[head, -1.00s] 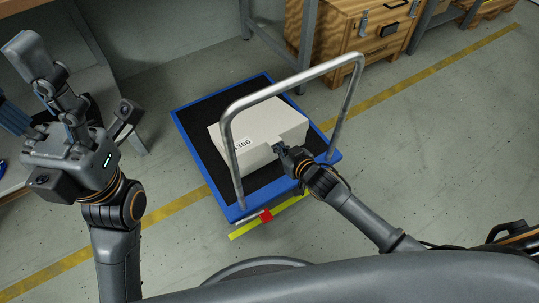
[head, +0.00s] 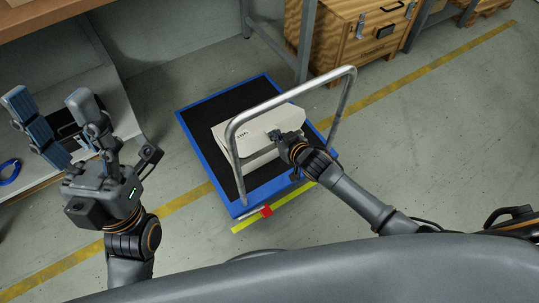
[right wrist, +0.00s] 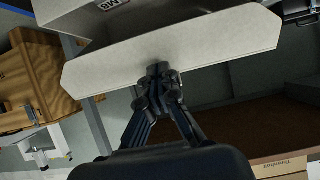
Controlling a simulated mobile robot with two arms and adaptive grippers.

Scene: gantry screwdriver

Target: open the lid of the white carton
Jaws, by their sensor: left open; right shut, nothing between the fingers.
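The white carton (head: 228,163) sits on the blue platform cart, behind the metal handle bar. Its lid (head: 258,122) is tilted up on the side facing me, with a dark label on it. My right gripper (head: 275,135) is shut and empty, its fingertips at the lid's near edge. In the right wrist view the pale lid flap (right wrist: 200,42) lies across the fingertips of my right gripper (right wrist: 158,72); they appear to touch it. The carton's inside is not clearly visible. My left gripper (head: 47,97) is open and empty, away to the left of the cart.
The blue cart (head: 190,138) has a metal handle bar (head: 295,88) arching between me and the carton; my right arm reaches close by it. A workbench (head: 50,22) stands at the left, wooden crates (head: 365,45) at the back. The floor right of the cart is clear.

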